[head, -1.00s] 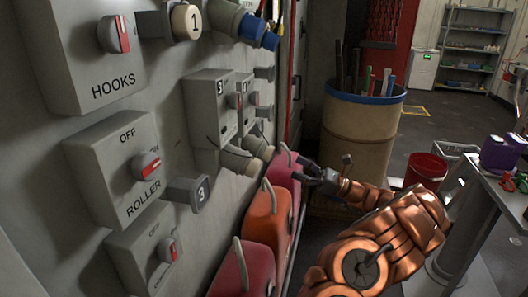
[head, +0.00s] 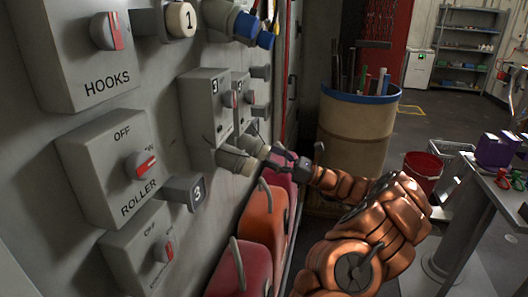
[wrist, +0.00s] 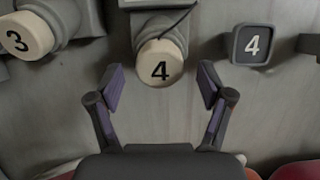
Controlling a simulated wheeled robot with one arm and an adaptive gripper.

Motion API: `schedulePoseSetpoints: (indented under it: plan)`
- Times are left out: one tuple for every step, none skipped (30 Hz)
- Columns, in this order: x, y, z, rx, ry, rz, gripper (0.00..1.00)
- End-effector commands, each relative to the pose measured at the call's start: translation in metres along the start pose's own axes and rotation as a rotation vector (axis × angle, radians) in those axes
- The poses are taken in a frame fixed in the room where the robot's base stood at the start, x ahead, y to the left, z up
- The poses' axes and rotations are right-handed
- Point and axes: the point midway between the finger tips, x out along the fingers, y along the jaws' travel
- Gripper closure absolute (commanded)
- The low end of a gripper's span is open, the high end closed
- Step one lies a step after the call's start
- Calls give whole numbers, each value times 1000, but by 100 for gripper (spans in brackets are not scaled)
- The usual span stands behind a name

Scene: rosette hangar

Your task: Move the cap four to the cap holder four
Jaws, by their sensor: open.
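Cap four (wrist: 160,66) is a cream round cap marked 4, sitting on a grey wall socket at the centre of the wrist view. Cap holder four (wrist: 250,44) is a dark square block marked 4 on the wall, to the right of the cap; nothing covers its face. My gripper (wrist: 161,72) is open, with its two purple-padded fingers below and to either side of cap four. I see no contact with the cap. In the head view my gripper (head: 280,157) is close to the wall beside the cream caps; it hides part of that area.
Cap three (wrist: 27,36) sits on its socket to the left. In the head view, cap holder three (head: 185,192) is nearer on the wall. Red and orange canisters (head: 264,222) stand below. A barrel (head: 356,132) of rods stands behind my arm.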

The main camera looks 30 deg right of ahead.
Motion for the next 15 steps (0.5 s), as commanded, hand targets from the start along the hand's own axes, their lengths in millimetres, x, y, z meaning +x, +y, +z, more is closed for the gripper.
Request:
schedulePoseSetpoints:
  plan:
    - [5,0,1,0,0,1,21]
    - [7,0,1,0,0,1,21]
    - [9,0,0,0,1,0,21]
    - [10,0,0,0,1,0,21]
    - [11,0,0,0,1,0,21]
    - [12,0,0,0,1,0,21]
    - [13,0,0,0,1,-1,21]
    - [14,0,0,0,1,-1,21]
    - [14,0,0,0,1,-1,21]
    - [14,0,0,0,1,-1,21]
    - [14,0,0,0,1,-1,21]
    - [14,0,0,0,1,-1,21]
    - [14,0,0,0,1,-1,21]
    - [14,0,0,0,1,-1,21]
    - [14,0,0,0,1,0,21]
